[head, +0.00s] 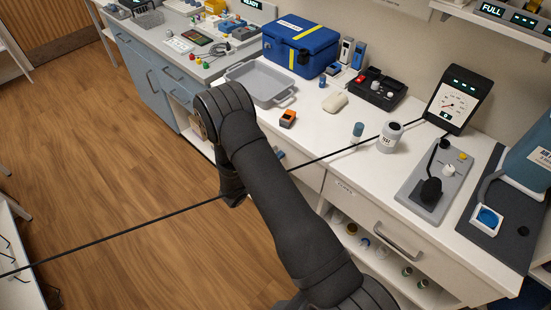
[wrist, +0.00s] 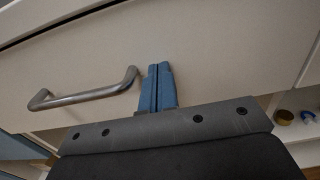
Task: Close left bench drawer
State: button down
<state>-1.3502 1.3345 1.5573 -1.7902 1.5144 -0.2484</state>
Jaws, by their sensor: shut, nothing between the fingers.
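The left bench drawer has a pale front (wrist: 90,60) with a grey metal bar handle (wrist: 85,95) in the wrist view. My gripper (wrist: 158,68) has its two blue fingers together and empty. The fingertips are against or very close to the drawer front, just right of the handle's right end; contact is unclear. In the head view my arm covers most of this drawer, and part of its front (head: 308,174) shows to the right of the arm. A dark line runs along the drawer's top edge in the wrist view. How far the drawer stands out is unclear.
The drawer to the right (head: 385,232) has its own handle, with an open shelf of jars below. A thin black cable (head: 120,230) crosses the head view. The white benchtop (head: 325,125) holds a grey tray (head: 262,84), a blue case (head: 300,48) and bottles. The wooden floor is clear.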

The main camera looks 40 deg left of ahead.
jog(key=shift+w+r, duration=0.15)
jog(key=shift+w, duration=0.2)
jog(key=s, duration=1.4)
jog(key=shift+s, duration=0.35)
jog(key=w, duration=1.4)
